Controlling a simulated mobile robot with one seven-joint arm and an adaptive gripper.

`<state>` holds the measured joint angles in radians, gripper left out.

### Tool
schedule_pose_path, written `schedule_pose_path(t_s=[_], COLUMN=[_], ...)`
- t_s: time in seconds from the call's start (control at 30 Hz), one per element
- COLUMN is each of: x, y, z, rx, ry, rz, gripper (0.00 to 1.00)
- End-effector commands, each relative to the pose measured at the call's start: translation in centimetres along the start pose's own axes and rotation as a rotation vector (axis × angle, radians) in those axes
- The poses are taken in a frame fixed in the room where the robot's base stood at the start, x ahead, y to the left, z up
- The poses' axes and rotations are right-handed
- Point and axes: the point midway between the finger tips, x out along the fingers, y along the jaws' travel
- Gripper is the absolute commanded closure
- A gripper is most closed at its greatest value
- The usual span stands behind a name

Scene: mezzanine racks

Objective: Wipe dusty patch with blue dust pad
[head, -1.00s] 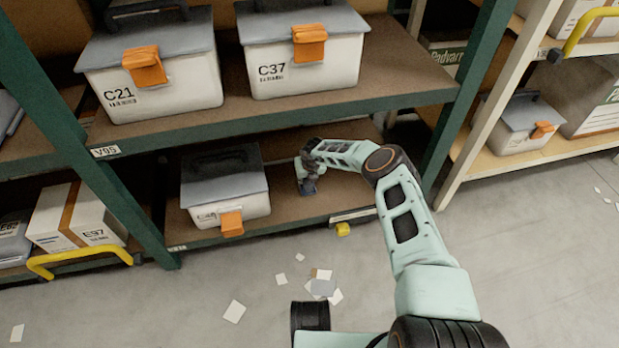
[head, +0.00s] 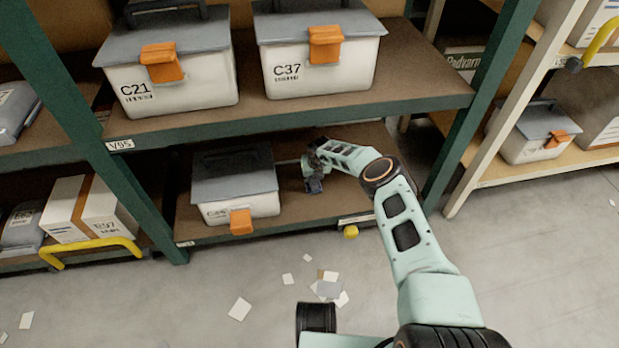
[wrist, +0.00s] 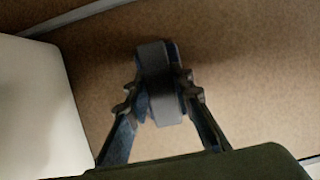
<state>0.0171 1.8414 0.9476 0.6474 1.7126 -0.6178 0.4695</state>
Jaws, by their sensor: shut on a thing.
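My gripper (head: 314,184) reaches into the lower shelf bay, right of a lidded box. In the wrist view my gripper (wrist: 160,105) is shut on the dust pad (wrist: 158,70), a block with a grey-blue top and bluish edges. The pad is over the brown shelf board (wrist: 230,60); I cannot tell whether it touches it. In the head view the pad is small and dark at the gripper's tip. No dusty patch stands out clearly on the board in either view.
A white box with grey lid and orange latch (head: 236,200) stands just left of my gripper; its pale side (wrist: 35,105) shows in the wrist view. The upper shelf (head: 300,112) lies above. Paper scraps (head: 328,288) litter the floor. The board's right side is clear.

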Motion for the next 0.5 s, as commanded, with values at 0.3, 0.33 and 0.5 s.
schedule_pose_path(t_s=[0.3,0.33,0.5], x=[0.1,0.1,0.1], y=[-2.2,-2.2,-3.3], z=[-0.2,-0.2,-0.2], rx=[0.000,0.000,0.002], ry=[0.003,0.003,0.003], rz=[-0.001,-0.001,-0.002], gripper=[0.98,0.98,0.98])
